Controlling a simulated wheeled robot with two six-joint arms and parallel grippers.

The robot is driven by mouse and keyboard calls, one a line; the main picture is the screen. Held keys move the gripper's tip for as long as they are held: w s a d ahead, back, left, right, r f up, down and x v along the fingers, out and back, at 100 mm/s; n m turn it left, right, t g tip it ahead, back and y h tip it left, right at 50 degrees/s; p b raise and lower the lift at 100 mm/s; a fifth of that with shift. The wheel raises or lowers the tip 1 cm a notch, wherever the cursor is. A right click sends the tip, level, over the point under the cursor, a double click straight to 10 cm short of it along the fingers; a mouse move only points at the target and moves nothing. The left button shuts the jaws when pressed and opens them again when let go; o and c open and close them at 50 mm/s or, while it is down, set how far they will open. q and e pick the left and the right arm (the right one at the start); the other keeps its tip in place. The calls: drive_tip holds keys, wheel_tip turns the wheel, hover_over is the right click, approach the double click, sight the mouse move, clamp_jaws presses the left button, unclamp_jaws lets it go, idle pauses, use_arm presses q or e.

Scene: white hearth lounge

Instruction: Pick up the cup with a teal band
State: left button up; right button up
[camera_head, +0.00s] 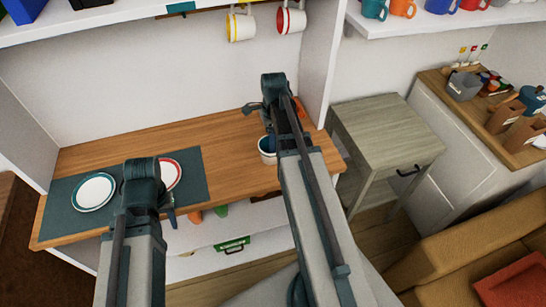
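A white cup with a dark blue-teal inside (266,156) stands on the wooden counter (228,160), partly hidden behind my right arm. I cannot make out a band on its outside. My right gripper (258,108) is above the counter, beyond this cup in the picture; its fingers are mostly hidden. I see nothing held in either. A yellow-trimmed white mug (240,27) and a red-trimmed white mug (291,20) hang from the rail above.
A dark mat (65,212) holds a blue-rimmed plate (93,192) and a red-rimmed plate (172,174). An orange item shows behind my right arm. A grey side table (385,128) stands right of the counter. Colored mugs (403,8) sit on the upper right shelf.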

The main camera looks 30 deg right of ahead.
drive_tip(key=shift+f, duration=0.1)
drive_tip(key=shift+c, duration=0.2)
clamp_jaws()
idle(1.2)
